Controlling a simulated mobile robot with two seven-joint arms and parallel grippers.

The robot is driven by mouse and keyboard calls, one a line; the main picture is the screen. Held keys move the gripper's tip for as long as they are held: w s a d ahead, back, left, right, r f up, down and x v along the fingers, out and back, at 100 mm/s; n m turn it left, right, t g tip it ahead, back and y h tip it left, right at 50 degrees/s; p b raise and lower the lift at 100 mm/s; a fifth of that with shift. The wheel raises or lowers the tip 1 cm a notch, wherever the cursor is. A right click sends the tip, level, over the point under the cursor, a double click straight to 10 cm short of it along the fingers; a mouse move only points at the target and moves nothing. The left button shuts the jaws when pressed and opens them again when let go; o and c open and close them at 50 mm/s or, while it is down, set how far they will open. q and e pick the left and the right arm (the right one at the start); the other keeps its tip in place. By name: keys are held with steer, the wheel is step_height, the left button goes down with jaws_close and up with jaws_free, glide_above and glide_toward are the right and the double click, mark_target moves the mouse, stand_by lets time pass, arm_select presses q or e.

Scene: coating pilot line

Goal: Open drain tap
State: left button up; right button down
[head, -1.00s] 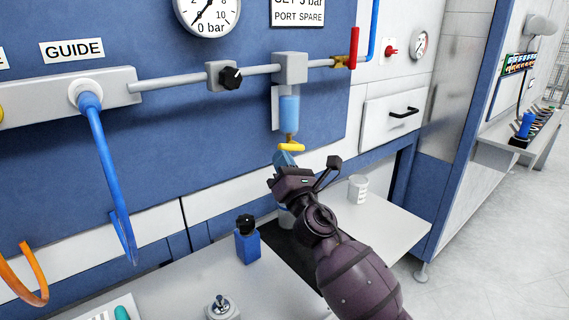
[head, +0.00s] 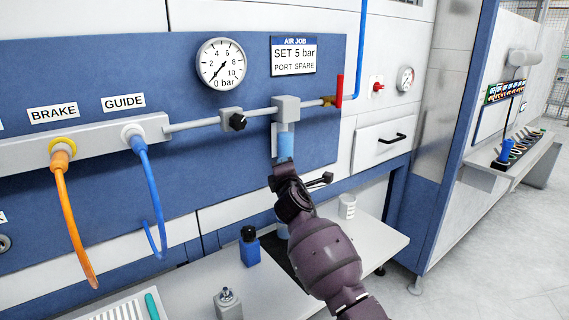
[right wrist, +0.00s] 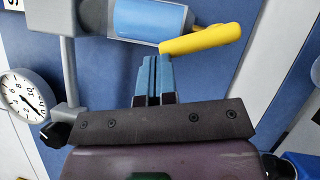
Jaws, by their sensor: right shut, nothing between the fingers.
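The drain tap is a yellow lever (right wrist: 202,39) under the clear blue filter bowl (right wrist: 150,18) in the right wrist view. The bowl also shows in the head view (head: 286,146), hanging below a grey block on the air pipe. There my right gripper hides the tap. My right gripper (right wrist: 155,62) is shut and empty, with its blue fingertips right at the lever's left end. I cannot tell whether they touch it. In the head view the right gripper (head: 281,168) is just below the bowl. My left gripper is not in view.
A pressure gauge (head: 221,63), a black knob (head: 237,121) and a red-handled valve (head: 339,90) sit along the panel. Below, a blue bottle (head: 250,248) and a white cup (head: 347,206) stand on the bench. Orange (head: 72,220) and blue (head: 152,200) hoses hang at left.

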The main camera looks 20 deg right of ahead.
steer(key=m+p, duration=0.1)
steer(key=p, duration=0.1)
steer(key=d+r+m+g+p, duration=0.1)
steer(key=m+p, duration=0.1)
steer(key=shift+w+d+r+g, duration=0.2)
steer(key=shift+w+r+g, duration=0.1)
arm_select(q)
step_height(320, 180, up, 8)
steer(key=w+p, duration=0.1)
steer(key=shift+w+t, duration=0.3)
arm_select(e)
steer(key=shift+d+f+m+g, duration=0.1)
steer(key=shift+d+m+g, duration=0.1)
steer(key=shift+m+g, duration=0.15)
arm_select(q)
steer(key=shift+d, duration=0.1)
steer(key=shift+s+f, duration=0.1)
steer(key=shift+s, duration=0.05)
arm_select(e)
steer(key=shift+a+f, duration=0.1)
